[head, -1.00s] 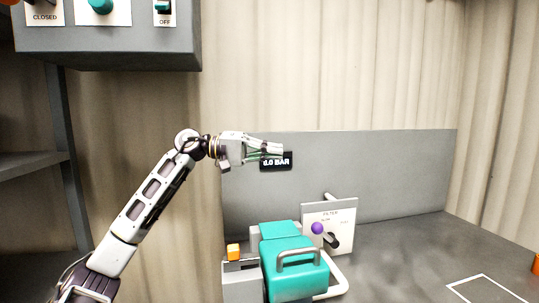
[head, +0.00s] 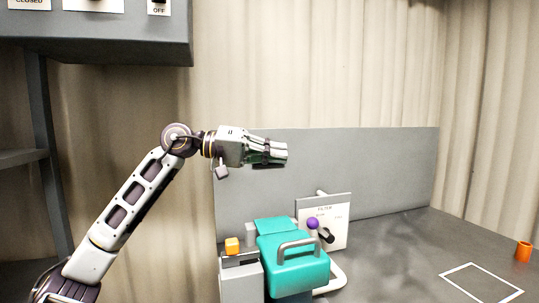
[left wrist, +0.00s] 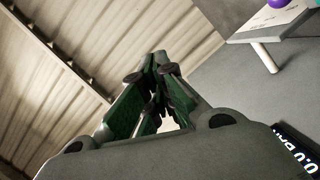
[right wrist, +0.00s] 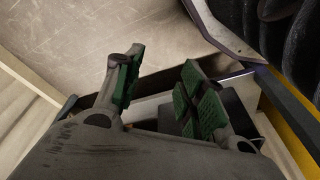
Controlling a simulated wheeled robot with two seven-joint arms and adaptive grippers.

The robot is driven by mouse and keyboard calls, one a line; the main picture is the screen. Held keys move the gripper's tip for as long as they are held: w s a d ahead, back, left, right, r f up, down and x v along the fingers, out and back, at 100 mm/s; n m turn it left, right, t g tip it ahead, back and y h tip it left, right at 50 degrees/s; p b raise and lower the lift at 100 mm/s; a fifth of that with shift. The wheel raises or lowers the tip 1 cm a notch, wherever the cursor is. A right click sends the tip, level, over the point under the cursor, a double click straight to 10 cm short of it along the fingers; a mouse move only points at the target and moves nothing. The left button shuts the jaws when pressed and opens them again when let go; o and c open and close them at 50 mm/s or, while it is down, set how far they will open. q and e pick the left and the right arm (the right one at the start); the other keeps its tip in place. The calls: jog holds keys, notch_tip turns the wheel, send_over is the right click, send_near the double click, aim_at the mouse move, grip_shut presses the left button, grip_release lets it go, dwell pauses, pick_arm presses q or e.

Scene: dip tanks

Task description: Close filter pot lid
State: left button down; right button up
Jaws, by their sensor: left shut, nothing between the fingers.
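The filter pot (head: 292,268) is a teal block with a grey bar handle (head: 298,246) on its lid, at bottom centre of the head view. A flatter teal part (head: 275,227) sits behind it. I cannot tell how far the lid stands from closed. My left gripper (head: 284,152) is shut and empty, above and behind the pot, clear of it, in front of the grey back panel. Its closed fingers also show in the left wrist view (left wrist: 158,72). My right gripper (right wrist: 160,68) is open and empty; it is outside the head view.
A white filter plate (head: 338,215) with a purple ball (head: 313,223) and a black knob stands right of the pot. An orange block (head: 232,245) sits to its left. A pressure display (left wrist: 296,150) is close by the left gripper. The grey bench right of the plate is mostly clear.

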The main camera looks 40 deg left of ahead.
aim_at(297, 243)
jog(key=shift+a+r+t+b, duration=0.85)
jog(key=shift+r+b, duration=1.75)
jog(key=shift+r, duration=0.95)
pick_arm(q)
jog(key=s+d+f+m+b, duration=0.1)
jog(key=s+d+f+b, duration=0.1)
jog(key=d+f, duration=0.1)
jog(key=s+d+f+m+y+b, duration=0.1)
jog(key=s+d+f+m+b, duration=0.1)
jog(key=s+d+f, duration=0.1)
jog(key=s+d+f+m+b, duration=0.1)
jog(key=s+d+f+b, duration=0.2)
jog(key=d+f, duration=0.1)
jog(key=shift+f+m+y, duration=0.4)
jog(key=shift+f, duration=0.15)
jog(key=shift+d+f, duration=0.1)
jog(key=shift+f, duration=0.1)
jog(key=shift+s+d+f+b, duration=0.25)
jog(key=shift+f+b, duration=0.3)
jog(key=shift+b, duration=0.2)
pick_arm(e)
jog(key=w+a+f+m+t+y, duration=0.1)
jog(key=a+f+t+y, duration=0.1)
jog(key=f, duration=1.3)
jog(key=shift+w+a+f+t+y, duration=0.15)
jog(key=shift+a+f+t+y, duration=0.2)
jog(key=shift+a+y, duration=0.3)
pick_arm(q)
jog(key=shift+s+a, duration=0.2)
